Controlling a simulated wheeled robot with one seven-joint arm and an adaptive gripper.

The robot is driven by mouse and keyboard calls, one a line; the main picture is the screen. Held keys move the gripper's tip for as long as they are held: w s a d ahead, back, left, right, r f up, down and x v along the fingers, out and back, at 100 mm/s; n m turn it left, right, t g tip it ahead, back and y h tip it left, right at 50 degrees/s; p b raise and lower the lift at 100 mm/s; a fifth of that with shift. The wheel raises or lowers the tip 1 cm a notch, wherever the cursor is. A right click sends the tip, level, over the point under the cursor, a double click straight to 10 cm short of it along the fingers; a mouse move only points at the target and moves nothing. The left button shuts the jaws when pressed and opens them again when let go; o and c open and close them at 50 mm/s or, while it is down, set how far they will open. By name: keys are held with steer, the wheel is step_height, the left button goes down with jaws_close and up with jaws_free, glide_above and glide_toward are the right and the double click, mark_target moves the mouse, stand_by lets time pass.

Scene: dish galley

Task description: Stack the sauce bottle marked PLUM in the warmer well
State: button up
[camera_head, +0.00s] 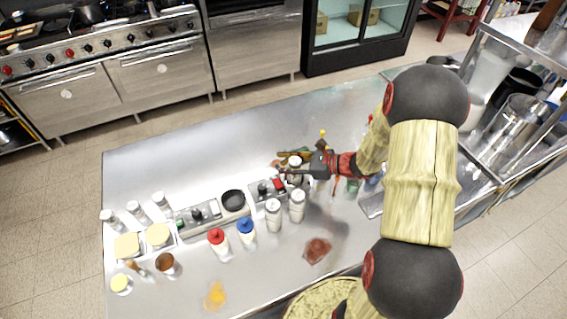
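My gripper (292,172) reaches in from the right over the counter, its dark fingers pointing left. A pale-capped bottle (295,161) stands at the fingertips; the fingers overlap it, and I cannot tell if they are closed on it. Two more grey-white bottles (273,215) and (297,206) stand upright in front of the gripper. No PLUM lettering is readable on any bottle. A metal warmer unit (192,228) with a dark round opening or pan (233,200) sits left of the gripper. A second unit (258,191) with a black knob and a red part lies between that and the gripper.
A red-capped bottle (217,241) and a blue-capped bottle (246,232) stand in front of the warmer. Several pale shakers (135,209) and yellow-topped tubs (127,246) are at the left. Red (317,250) and orange (215,296) spills mark the front counter. The back-left counter (190,160) is clear.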

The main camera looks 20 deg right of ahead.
steer(key=o, duration=0.4)
steer(key=shift+r, duration=0.1)
